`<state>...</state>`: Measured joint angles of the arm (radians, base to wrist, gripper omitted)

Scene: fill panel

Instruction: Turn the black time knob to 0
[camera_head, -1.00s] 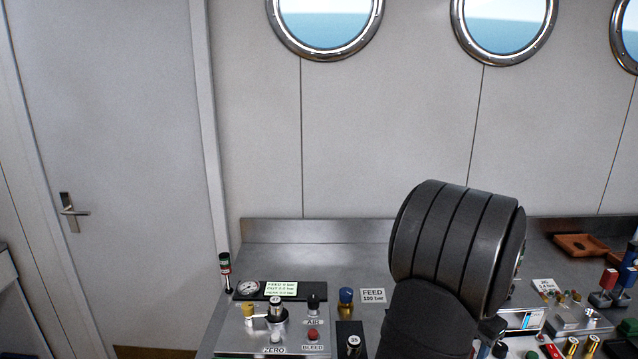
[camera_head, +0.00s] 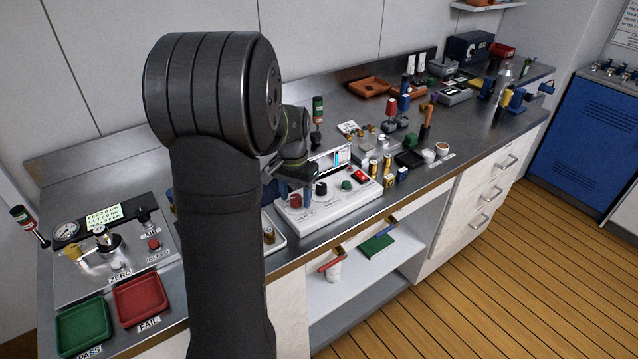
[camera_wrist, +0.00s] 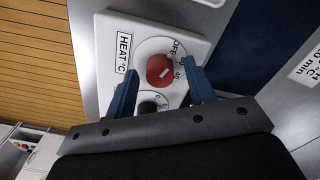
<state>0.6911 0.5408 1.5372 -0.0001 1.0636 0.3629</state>
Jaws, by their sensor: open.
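The white panel (camera_head: 325,212) stands on the bench. It carries a red knob (camera_head: 295,201), a black knob (camera_head: 321,189) to its right and a green knob (camera_head: 346,185). My gripper (camera_head: 293,196) is low over the panel's left end, at the red knob. In the wrist view my gripper (camera_wrist: 160,68) is open, with its blue fingers on either side of the red knob (camera_wrist: 160,70), beside the "HEAT °C" label. The black knob (camera_wrist: 150,103) shows closer to the gripper body, partly hidden by it. Its setting is not readable.
A lit screen (camera_head: 335,160) and a red button (camera_head: 360,177) are on the panel. Several small brass and blue parts stand right of it. Green (camera_head: 83,325) and red (camera_head: 141,298) trays lie at left. My arm hides part of the bench.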

